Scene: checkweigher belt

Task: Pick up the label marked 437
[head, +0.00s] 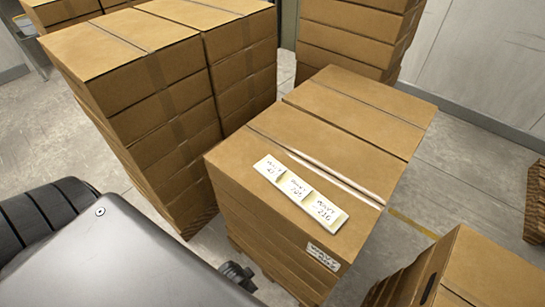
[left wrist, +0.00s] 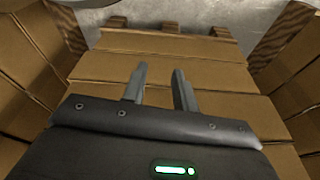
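A white strip of three labels lies flat on top of the nearest middle carton stack in the head view: a left label (head: 269,168), a middle label (head: 294,187) and a right label (head: 325,213). Their print is too small to read surely, so I cannot tell which is 437. Another white label (head: 323,256) is on the stack's front side. My left gripper (left wrist: 160,68) is open, its two fingers apart with nothing between them, in front of carton sides in the left wrist view. No label shows there. My right gripper is not in view.
The labelled carton stack (head: 262,222) has clear tape across its top. A taller stack (head: 150,95) stands to its left and another behind (head: 352,38). A carton with a dark slot (head: 485,275) is at the lower right. Grey floor (head: 455,165) is free on the right.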

